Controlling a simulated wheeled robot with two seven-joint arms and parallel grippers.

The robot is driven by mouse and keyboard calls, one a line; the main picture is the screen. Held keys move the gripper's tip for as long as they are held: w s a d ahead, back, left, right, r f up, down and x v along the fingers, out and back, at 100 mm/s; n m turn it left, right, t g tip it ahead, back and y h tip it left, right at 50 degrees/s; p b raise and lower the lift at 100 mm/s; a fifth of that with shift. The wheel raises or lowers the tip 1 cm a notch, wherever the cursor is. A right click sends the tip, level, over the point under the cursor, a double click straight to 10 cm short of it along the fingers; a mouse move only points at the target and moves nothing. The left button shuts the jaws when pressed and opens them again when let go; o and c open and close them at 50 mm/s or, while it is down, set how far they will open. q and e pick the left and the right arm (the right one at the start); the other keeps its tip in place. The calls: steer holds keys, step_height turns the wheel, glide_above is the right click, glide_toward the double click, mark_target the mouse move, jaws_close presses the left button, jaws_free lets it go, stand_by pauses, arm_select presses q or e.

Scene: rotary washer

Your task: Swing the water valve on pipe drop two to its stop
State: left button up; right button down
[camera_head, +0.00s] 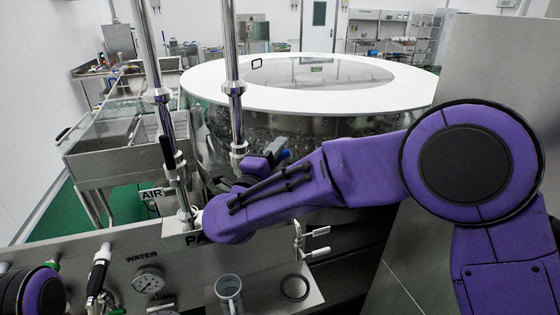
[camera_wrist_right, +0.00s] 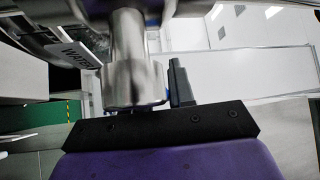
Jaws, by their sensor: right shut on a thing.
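Two steel pipe drops stand upright in the head view, and the second one (camera_head: 235,100) is the right-hand of the two. My right forearm crosses in from the right, and my right gripper (camera_head: 262,166) is at the lower part of this pipe. It is shut on the water valve's handle, of which a blue part (camera_head: 282,158) seems to show beside the fingers; the grip itself is mostly hidden. In the right wrist view a thick steel pipe fitting (camera_wrist_right: 132,85) stands close in front of the palm, beside a dark finger (camera_wrist_right: 180,85). My left gripper is out of view.
The first pipe drop (camera_head: 155,80) with a black lever (camera_head: 168,152) stands to the left. A large round washer with a white rim (camera_head: 215,78) is behind.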

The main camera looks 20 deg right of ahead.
steer(key=shift+a+r+n+t+b, duration=0.35)
steer(key=shift+r+n+t+b, duration=0.3)
steer(key=shift+n+t, duration=0.3)
steer(key=shift+a+r+n+t+b, duration=0.3)
steer(key=shift+r+n+t+b, duration=0.35)
steer(key=shift+n, duration=0.5)
steer(key=c, duration=1)
jaws_free()
steer(key=shift+c, duration=0.2)
steer(key=b+v, duration=0.4)
steer(key=v, duration=0.6)
steer(key=shift+f, duration=0.2)
